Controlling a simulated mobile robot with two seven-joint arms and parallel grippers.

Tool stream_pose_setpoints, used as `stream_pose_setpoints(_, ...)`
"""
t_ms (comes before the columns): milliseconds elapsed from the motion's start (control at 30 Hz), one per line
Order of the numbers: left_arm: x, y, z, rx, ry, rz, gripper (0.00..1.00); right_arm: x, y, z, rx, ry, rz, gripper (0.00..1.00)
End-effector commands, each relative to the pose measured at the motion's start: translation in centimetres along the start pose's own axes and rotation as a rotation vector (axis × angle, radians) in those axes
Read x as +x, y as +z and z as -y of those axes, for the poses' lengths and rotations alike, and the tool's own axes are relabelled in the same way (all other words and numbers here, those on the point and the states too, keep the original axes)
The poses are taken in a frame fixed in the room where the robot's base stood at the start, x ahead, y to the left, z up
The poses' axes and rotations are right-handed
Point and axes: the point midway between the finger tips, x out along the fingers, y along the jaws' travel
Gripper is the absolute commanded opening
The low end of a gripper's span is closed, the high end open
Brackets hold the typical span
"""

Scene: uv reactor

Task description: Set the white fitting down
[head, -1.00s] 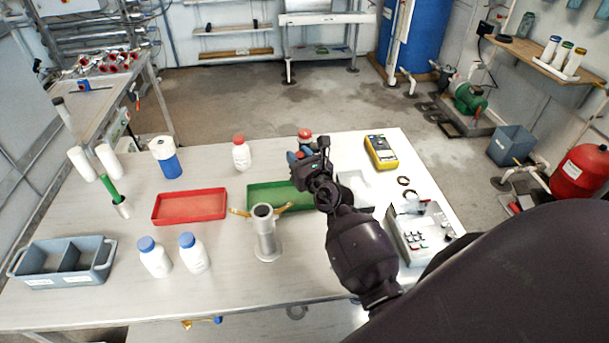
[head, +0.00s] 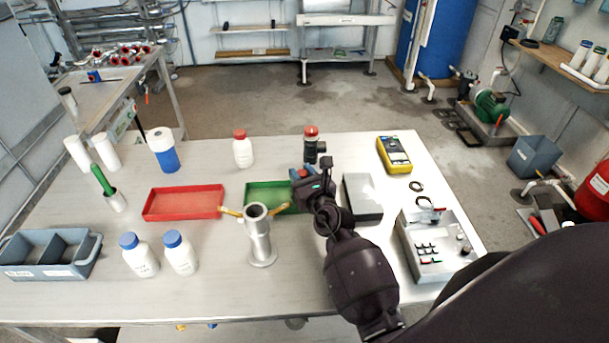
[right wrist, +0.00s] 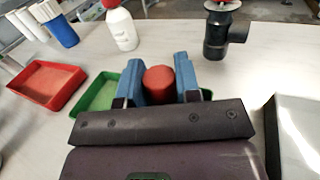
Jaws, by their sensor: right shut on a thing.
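My right gripper (head: 304,173) is over the right end of the green tray (head: 264,195). In the right wrist view its two blue fingers (right wrist: 159,82) are shut on a piece with a round red end (right wrist: 160,84). The rest of this piece is hidden, so I cannot tell whether it is the white fitting or whether it touches the tray. No white fitting shows clearly. A black fitting with a red top and a side branch (head: 312,150) stands upright just beyond the gripper; it also shows in the right wrist view (right wrist: 216,38). My left gripper is not in view.
A metal stand with yellow arms (head: 260,240) is left of my right arm. A red tray (head: 184,204), white bottles (head: 181,256) and a grey caddy (head: 50,262) are further left. A dark box (head: 361,212), yellow meter (head: 394,155) and control box (head: 430,262) are right.

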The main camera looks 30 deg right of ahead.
Motion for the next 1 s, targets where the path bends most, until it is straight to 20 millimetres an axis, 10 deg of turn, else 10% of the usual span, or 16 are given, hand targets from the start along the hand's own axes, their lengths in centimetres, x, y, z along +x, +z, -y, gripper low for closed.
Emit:
stream_pose_setpoints(333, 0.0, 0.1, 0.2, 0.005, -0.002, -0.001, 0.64, 0.0, -0.2, 0.0, -0.001, 0.000, 0.001, 0.00)
stream_pose_setpoints(367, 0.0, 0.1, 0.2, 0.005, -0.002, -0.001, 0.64, 0.0, -0.2, 0.0, -0.001, 0.001, 0.001, 0.32)
stream_pose_setpoints(533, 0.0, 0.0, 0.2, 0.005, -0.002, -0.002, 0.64, 0.0, -0.2, 0.0, 0.000, 0.000, 0.001, 0.57)
stream_pose_setpoints(1000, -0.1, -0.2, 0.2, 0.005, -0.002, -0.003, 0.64, -1.1, 0.1, 0.1, 0.000, -0.001, 0.000, 0.57)
